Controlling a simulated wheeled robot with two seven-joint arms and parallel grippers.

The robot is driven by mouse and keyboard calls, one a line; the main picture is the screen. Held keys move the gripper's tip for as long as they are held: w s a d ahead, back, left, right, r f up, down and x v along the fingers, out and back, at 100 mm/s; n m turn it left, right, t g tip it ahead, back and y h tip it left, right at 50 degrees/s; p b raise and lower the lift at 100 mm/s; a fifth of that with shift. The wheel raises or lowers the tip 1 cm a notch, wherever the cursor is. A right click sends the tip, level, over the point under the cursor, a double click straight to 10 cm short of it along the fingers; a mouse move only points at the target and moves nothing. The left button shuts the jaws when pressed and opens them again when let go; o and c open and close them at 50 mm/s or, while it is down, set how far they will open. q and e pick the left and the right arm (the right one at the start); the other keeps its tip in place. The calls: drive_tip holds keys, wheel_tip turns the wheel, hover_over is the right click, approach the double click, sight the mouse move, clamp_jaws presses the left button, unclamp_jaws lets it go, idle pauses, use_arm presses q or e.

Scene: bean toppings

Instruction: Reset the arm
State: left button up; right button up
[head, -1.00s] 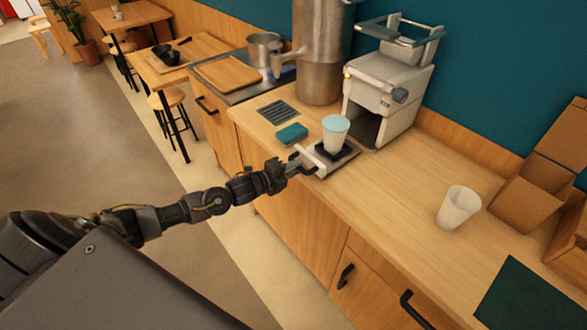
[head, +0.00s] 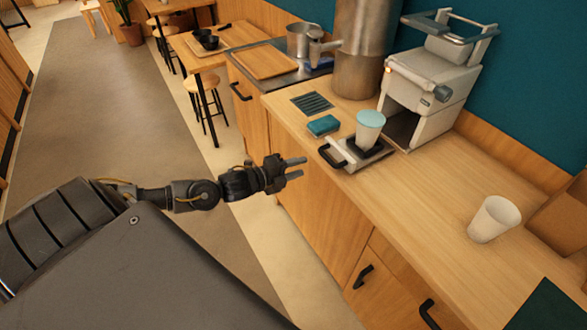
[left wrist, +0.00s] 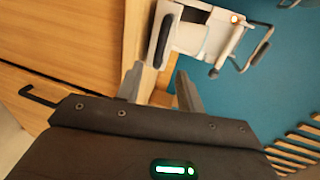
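My left gripper (head: 303,168) is open and empty, in the air in front of the counter, left of the tray and apart from it. In the left wrist view its two fingers (left wrist: 160,88) stand apart with nothing between them. A pale tray with a black handle (head: 333,153) lies near the counter's front edge. A cup with a light blue top (head: 368,131) stands upright on the tray. My right gripper is not in view.
The wooden counter (head: 430,190) carries a white machine (head: 428,90) behind the tray, a teal sponge (head: 323,125) and a white cup (head: 494,219). A drawer handle (head: 362,276) juts from the counter's front. Open floor (head: 110,120) lies to the left.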

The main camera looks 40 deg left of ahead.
use_arm(q)
drive_tip(key=shift+s+a+r, duration=0.15)
drive_tip(key=shift+s+a, duration=0.05)
drive_tip(key=shift+s, duration=0.4)
